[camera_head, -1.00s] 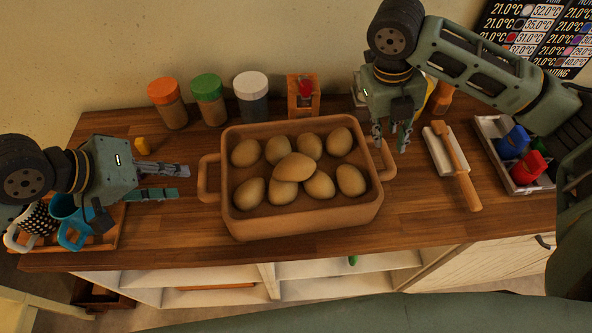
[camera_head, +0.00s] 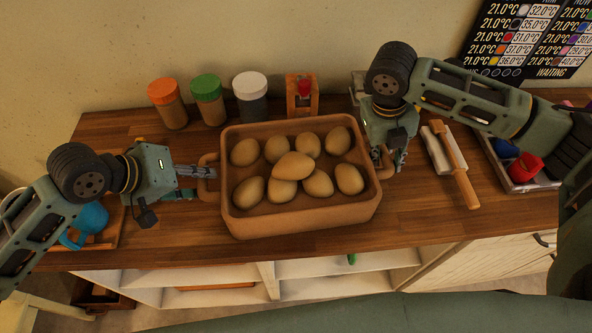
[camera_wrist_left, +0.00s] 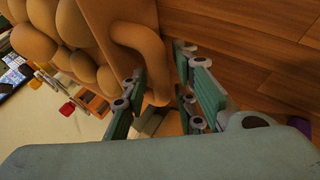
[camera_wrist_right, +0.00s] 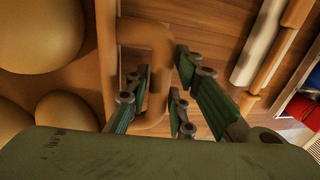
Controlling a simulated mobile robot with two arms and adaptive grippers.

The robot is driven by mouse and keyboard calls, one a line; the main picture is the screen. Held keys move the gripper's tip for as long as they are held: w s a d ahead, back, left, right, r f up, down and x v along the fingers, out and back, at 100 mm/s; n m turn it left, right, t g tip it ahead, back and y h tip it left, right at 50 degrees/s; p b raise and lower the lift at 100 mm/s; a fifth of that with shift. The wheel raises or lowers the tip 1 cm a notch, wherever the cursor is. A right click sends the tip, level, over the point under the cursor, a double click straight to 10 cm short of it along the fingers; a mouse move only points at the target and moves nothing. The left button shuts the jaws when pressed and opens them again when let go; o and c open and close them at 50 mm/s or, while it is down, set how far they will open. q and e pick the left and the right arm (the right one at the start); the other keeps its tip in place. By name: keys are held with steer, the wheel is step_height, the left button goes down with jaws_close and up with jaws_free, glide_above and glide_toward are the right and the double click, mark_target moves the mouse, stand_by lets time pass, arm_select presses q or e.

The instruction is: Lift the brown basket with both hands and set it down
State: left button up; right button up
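The brown basket (camera_head: 300,224) stands on the wooden counter, holding several brown potato-like or egg-like items (camera_head: 292,166). My left gripper (camera_head: 204,172) is at the basket's left handle (camera_head: 208,184). In the left wrist view its fingers (camera_wrist_left: 160,95) are apart, with the handle (camera_wrist_left: 145,45) between them. My right gripper (camera_head: 388,160) is at the right handle, which it partly hides in the head view. In the right wrist view its fingers (camera_wrist_right: 165,90) are apart on either side of the handle (camera_wrist_right: 150,35). Neither gripper visibly clamps its handle.
Jars with orange (camera_head: 162,91), green (camera_head: 206,88) and white (camera_head: 250,86) lids stand behind the basket. A wooden roller-like tool (camera_head: 456,165) lies to the right, beside a tray with a red cup (camera_head: 525,167). A blue cup (camera_head: 88,222) is at left. The counter in front is clear.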

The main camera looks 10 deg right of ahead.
arm_select(q)
jaws_close()
arm_select(e)
jaws_close()
steer(key=shift+r, duration=0.1)
